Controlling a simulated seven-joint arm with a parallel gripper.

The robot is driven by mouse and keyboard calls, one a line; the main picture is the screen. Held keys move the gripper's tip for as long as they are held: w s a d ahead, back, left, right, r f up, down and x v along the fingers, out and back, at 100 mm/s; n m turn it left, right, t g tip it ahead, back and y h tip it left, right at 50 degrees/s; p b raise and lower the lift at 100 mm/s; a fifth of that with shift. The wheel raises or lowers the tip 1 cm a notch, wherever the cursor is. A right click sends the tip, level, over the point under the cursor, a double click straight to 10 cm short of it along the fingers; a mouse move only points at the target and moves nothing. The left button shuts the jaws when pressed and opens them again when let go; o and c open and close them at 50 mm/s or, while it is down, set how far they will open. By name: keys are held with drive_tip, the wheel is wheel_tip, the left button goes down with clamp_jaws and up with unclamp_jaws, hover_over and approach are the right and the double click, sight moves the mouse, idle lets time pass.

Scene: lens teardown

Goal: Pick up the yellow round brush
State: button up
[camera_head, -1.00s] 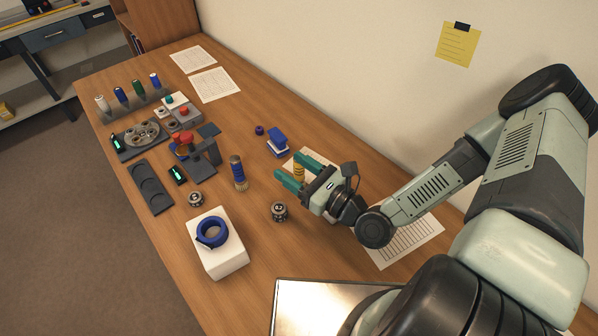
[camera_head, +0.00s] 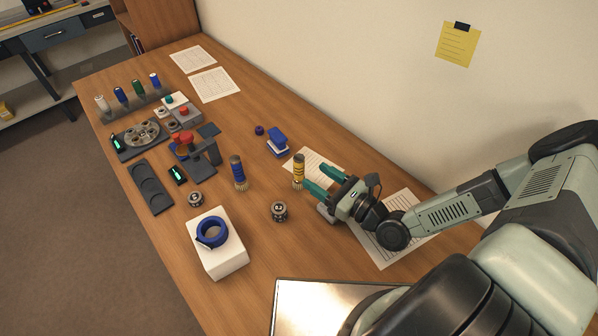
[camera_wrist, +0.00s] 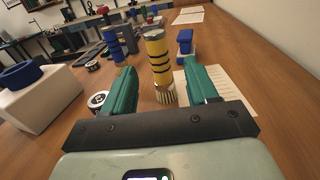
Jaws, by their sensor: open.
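The yellow round brush (camera_head: 299,168) stands upright on the table, bristles down, partly over a printed sheet. It has dark bands around its yellow handle, and in the wrist view the brush (camera_wrist: 158,62) shows ahead, between the lines of the two fingers. My gripper (camera_head: 318,181) is open and empty, low over the table to the right of the brush, its teal fingers pointing at it. In the wrist view the gripper (camera_wrist: 163,88) has a finger on either side, and the brush's bristles show between them. I cannot tell whether the brush is between the tips or just beyond.
A blue round brush (camera_head: 238,172) stands to the left. A dark ring-shaped part (camera_head: 279,211) lies near my gripper. A white box (camera_head: 224,260) carries a blue ring (camera_head: 212,232). A blue block (camera_head: 277,142) lies behind the yellow brush. A metal tray (camera_head: 300,300) is in front.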

sight(303, 168)
drive_tip(key=shift+x, duration=3.5)
drive_tip(key=shift+s+a+r, duration=0.1)
